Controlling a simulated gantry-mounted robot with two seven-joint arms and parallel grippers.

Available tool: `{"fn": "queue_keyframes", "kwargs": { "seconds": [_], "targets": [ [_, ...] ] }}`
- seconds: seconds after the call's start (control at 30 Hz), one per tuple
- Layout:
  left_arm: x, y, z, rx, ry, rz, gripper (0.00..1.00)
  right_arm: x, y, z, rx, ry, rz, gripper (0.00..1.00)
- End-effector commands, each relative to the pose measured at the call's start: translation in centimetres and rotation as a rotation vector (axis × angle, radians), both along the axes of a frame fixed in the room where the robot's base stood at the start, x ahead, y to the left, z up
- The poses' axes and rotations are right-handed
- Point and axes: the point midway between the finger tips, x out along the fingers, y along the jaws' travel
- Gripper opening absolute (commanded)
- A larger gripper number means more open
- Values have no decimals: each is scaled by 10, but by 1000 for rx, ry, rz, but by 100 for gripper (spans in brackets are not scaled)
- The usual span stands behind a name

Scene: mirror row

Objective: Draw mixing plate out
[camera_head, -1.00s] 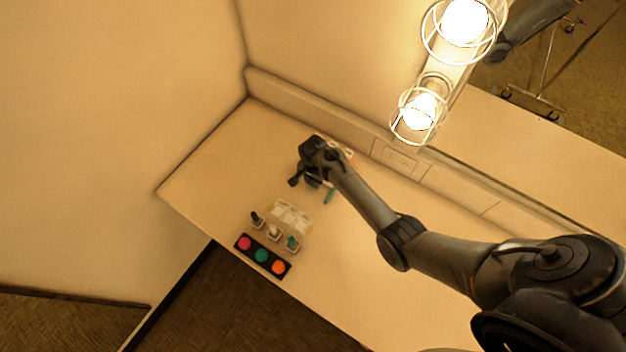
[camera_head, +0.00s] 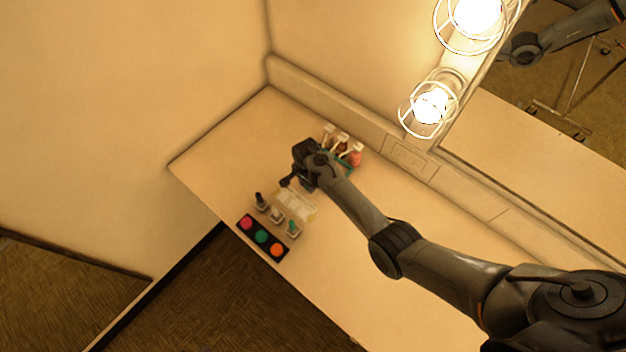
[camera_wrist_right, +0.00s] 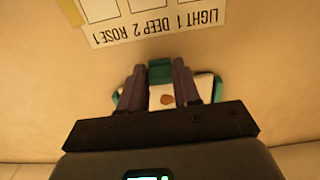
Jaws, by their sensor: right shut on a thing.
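In the right wrist view the mixing plate (camera_wrist_right: 166,97) is a flat white plate with a brown patch and teal parts at its edges. My right gripper (camera_wrist_right: 160,76) is over it, its two fingers shut on a teal block on the plate's far side. In the head view my right gripper (camera_head: 308,176) is low over the counter, between the bottles and a pale printed card (camera_head: 297,204). It hides most or all of the plate there. In the wrist view the card (camera_wrist_right: 150,28) lies just beyond the plate. My left gripper is not in view.
Several bottles with reddish contents (camera_head: 343,146) stand in a teal holder by the back ledge. Small holders, one with a dark peg (camera_head: 260,202), stand before the card. A black strip (camera_head: 262,237) with pink, green and orange discs lies near the front edge. The left counter is clear.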

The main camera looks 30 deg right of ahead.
Motion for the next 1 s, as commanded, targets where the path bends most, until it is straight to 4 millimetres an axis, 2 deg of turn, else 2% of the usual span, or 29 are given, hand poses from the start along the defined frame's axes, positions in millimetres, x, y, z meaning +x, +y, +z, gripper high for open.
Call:
{"fn": "queue_keyframes", "kwargs": {
  "seconds": [0.13, 0.17, 0.3, 0.57, 0.73, 1.0],
  "targets": [
    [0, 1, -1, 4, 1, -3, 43, 0, -1, 0, -2, -1, -1, 0],
    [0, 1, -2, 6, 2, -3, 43, 0, -2, 0, -2, -1, -1, 35],
    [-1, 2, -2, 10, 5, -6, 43, 0, -2, 0, -2, -2, -1, 56],
    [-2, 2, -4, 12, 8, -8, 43, 1, -2, 0, -2, -2, -1, 57],
    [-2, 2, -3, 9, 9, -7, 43, 1, -2, 7, -1, -2, -1, 57],
    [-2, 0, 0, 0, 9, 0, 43, 2, -1, 46, -2, -6, -1, 57]
  ]
}}
